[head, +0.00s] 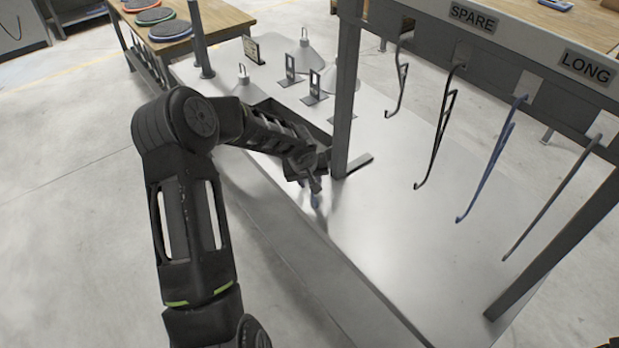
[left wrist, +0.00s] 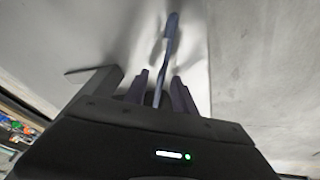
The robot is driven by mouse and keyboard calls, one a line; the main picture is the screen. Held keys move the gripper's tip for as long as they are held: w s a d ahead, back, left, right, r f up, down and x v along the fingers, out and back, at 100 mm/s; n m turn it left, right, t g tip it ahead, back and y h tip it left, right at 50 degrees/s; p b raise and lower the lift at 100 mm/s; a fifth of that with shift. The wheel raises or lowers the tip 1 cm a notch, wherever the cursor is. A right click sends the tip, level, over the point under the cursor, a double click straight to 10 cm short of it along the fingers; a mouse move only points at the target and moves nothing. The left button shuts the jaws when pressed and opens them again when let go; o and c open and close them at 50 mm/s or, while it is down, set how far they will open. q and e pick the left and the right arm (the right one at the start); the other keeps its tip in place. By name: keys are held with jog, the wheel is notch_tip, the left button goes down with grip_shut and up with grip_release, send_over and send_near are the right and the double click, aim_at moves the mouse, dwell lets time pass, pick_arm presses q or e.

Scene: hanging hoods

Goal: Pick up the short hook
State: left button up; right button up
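My left gripper (head: 309,183) is low over the front edge of the grey table, beside the foot of a rack post. A thin blue-grey rod with a wider end (left wrist: 172,28), which may be the short hook, runs between its fingers in the left wrist view (left wrist: 160,84). Small gaps seem to show on both sides of the rod, so the fingers look apart. The rod's bluish lower end (head: 315,200) shows under the gripper in the head view. I cannot tell whether it rests on the table.
The rack bar with SPARE (head: 473,17) and LONG (head: 587,67) labels carries a grey hook (head: 401,85), a black hook (head: 437,130), a blue hook (head: 490,165) and a long grey hook (head: 550,205). The rack post (head: 346,90) stands close by my gripper. Grey hoods (head: 305,55) stand behind.

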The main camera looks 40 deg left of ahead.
pick_arm(q)
jog(key=shift+c, duration=0.3)
grip_shut()
dwell(0.4)
dwell(1.1)
